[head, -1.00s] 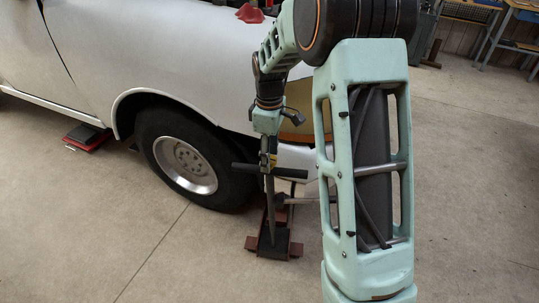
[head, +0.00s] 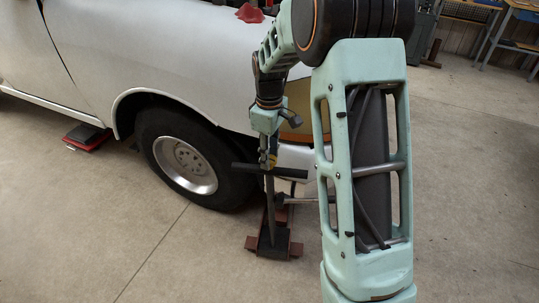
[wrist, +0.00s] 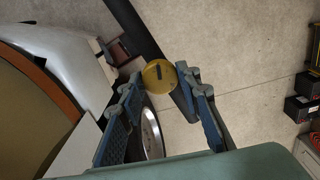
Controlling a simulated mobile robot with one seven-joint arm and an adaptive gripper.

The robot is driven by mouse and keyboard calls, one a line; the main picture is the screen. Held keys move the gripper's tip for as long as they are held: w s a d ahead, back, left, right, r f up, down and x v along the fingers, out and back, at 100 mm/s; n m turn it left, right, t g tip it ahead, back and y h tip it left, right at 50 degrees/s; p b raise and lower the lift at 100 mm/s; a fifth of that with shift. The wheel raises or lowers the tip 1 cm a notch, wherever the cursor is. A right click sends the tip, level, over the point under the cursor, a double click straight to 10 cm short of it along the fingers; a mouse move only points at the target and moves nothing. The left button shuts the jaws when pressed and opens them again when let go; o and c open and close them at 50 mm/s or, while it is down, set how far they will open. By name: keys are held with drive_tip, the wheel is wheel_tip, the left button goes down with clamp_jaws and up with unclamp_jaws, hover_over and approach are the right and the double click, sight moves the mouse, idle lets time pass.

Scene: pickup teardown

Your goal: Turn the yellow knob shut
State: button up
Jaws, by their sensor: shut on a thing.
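The yellow knob (wrist: 153,79) is a round disc with a dark line on its face, seen from above in the wrist view. It sits over the dark crossbar (wrist: 130,25) of an upright post. My gripper (wrist: 160,78) has a fingertip on either side of the knob and is shut on it. In the head view, my gripper (head: 267,158) reaches down to the crossbar (head: 295,173), and the knob is mostly hidden there by the fingers. The post (head: 270,205) stands on a dark plate with a red-brown base (head: 295,249).
A white car stands close on the left, with its front wheel (head: 183,165) beside the post. A red and black block (head: 87,136) lies on the floor under the car. The concrete floor in front and to the right is open. Dark boxes (wrist: 299,108) show at the wrist view's right edge.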

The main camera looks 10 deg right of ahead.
drive_tip(key=m, duration=1.2)
drive_tip(key=shift+m, duration=0.3)
drive_tip(key=shift+r, duration=0.1)
idle(0.3)
drive_tip(key=o, duration=1.1)
wheel_tip(320, 180, up, 12)
